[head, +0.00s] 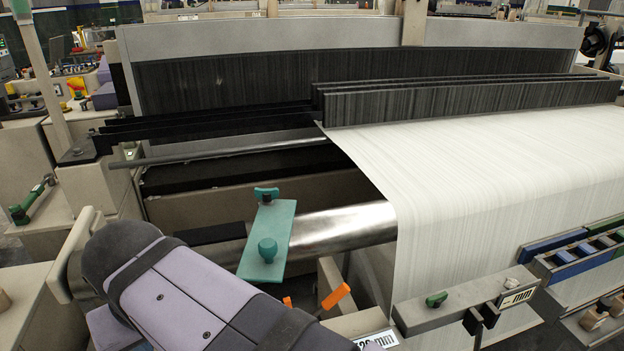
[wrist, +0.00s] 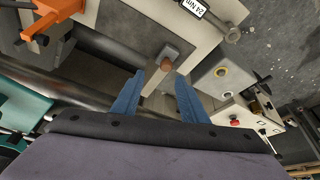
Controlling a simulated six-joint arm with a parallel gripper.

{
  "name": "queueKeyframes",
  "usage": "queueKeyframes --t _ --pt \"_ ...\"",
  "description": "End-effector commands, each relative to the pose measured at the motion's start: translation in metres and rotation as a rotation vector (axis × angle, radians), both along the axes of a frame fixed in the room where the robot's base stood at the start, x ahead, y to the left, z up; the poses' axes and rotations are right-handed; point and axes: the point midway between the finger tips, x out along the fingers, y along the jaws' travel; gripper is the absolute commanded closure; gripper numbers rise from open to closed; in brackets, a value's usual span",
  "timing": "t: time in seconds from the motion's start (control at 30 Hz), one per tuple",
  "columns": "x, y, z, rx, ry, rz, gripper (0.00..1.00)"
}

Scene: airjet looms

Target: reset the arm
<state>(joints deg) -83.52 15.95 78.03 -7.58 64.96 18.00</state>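My arm, lavender and dark grey, reaches in from the lower left of the head view. My gripper (wrist: 160,77) shows in the wrist view as two blue fingers with a clear gap between them. It is open and nothing is held in it. A beige post with a brown tip (wrist: 166,64) shows in the gap, seemingly beyond the fingertips; I cannot tell how far. In the head view the fingers are hidden behind my own arm.
The loom's white fabric (head: 500,170) fills the right. A teal plate with a knob (head: 281,225) stands beside my arm. An orange handle (head: 336,296) shows near it, and an orange part (wrist: 50,18) in the wrist view. A red button (wrist: 235,123) sits right of the fingers.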

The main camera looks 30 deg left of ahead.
Motion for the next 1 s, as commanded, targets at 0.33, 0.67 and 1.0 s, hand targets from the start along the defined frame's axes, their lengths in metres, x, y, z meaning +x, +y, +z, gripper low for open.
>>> queueKeyframes --t 0.33,0.67,1.0 --pt "0.106 -0.143 -0.02 -0.188 -0.077 -0.048 0.6" --pt "0.151 -0.349 -0.071 -0.427 0.007 -0.19 0.6" --pt "0.164 -0.448 -0.156 -0.338 0.227 -0.709 0.6"
